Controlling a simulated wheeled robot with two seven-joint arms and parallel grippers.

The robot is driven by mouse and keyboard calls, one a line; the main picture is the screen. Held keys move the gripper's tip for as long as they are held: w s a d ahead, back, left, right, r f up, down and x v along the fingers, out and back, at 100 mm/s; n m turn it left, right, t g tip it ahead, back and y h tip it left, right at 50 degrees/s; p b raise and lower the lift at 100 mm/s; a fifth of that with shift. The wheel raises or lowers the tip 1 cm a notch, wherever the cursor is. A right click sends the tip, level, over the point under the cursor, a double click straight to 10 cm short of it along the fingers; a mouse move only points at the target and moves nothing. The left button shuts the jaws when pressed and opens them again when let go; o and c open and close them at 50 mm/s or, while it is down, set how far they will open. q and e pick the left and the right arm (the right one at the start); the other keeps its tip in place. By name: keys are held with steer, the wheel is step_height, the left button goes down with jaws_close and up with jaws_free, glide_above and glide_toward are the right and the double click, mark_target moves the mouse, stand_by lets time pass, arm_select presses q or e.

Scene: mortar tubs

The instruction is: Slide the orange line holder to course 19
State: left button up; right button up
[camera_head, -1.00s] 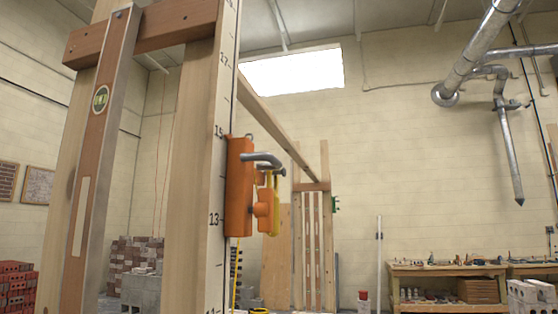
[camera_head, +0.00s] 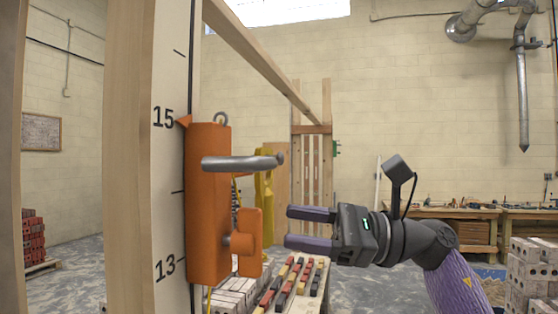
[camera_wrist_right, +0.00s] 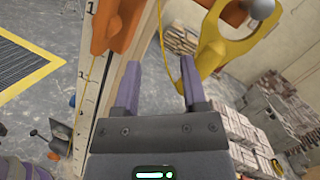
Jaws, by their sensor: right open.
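The orange line holder (camera_head: 207,215) is on the wooden post's white numbered scale (camera_head: 168,200). Its orange pointer is level with the 15 mark; the 13 mark is near its lower end. A grey metal handle (camera_head: 240,163) and an orange knob (camera_head: 247,242) stick out to its right. My right gripper (camera_head: 290,227) is open and empty, to the right of the knob and apart from it. In the right wrist view, part of the orange holder (camera_wrist_right: 117,22) shows at the top left, beyond the open fingers (camera_wrist_right: 160,85). The 19 mark is not in view. My left gripper is not in view.
A yellow part (camera_head: 263,205) hangs behind the holder; it looks large in the wrist view (camera_wrist_right: 228,45). Beyond stand a table of coloured blocks (camera_head: 290,285), stacked pale bricks (camera_head: 535,270) and a workbench (camera_head: 450,212). A slanting beam (camera_head: 260,55) runs behind the post.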

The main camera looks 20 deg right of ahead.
mark_target(270, 161)
steer(key=s+d+r+n+t+h+p, duration=0.1)
steer(key=s+r+n+t+h+p, duration=0.15)
steer(key=s+r+n+h, duration=0.5)
steer(key=shift+n+y, duration=0.25)
steer(key=shift+y, duration=0.6)
steer(key=w+a, duration=0.1)
steer(key=a, duration=0.1)
steer(key=w+a+p, duration=0.1)
steer(key=a, duration=0.2)
steer(key=w+a+p, duration=0.1)
steer(key=a, duration=0.1)
steer(key=shift+w+a+r, duration=0.1)
steer(key=shift+a+r, duration=0.05)
steer(key=shift+a, duration=0.1)
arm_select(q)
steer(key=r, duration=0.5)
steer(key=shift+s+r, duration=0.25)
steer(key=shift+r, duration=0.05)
arm_select(e)
jaws_close()
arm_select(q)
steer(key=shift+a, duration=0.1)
